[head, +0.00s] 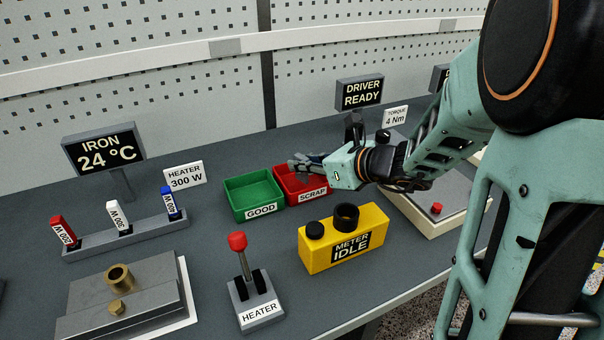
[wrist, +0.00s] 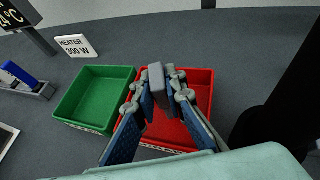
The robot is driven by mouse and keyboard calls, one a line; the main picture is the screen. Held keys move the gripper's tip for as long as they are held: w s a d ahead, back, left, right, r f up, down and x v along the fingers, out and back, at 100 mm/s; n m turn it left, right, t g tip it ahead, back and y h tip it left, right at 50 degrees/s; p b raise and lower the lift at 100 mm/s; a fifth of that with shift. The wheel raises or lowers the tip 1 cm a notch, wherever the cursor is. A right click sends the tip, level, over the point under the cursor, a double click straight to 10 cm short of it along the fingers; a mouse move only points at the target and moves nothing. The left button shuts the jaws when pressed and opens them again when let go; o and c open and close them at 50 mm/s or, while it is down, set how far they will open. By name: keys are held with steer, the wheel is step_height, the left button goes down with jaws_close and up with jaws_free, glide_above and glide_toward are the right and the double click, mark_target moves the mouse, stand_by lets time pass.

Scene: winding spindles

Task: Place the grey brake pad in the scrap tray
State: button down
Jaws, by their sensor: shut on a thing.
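My gripper (wrist: 163,88) is shut on the grey brake pad (wrist: 157,84), a small grey block between the fingertips in the wrist view. The red scrap tray (wrist: 203,79) lies beneath the gripper and pad in the wrist view. In the head view my gripper (head: 297,164) is over the red scrap tray (head: 318,181), whose front label reads SCRAP. The pad appears held above the tray; its exact height is hard to tell. The fingers hide part of the tray in both views.
A green GOOD tray (head: 248,190) stands left of the scrap tray. A yellow meter (head: 371,239) reading IDLE stands in front of it. A HEATER lever (head: 238,242) stands at the front, and a DRIVER READY sign (head: 360,93) behind.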

steer(key=shift+f, duration=0.45)
steer(key=shift+f, duration=0.15)
steer(key=c, duration=2.4)
jaws_free()
steer(key=shift+f, duration=0.1)
steer(key=o, duration=0.4)
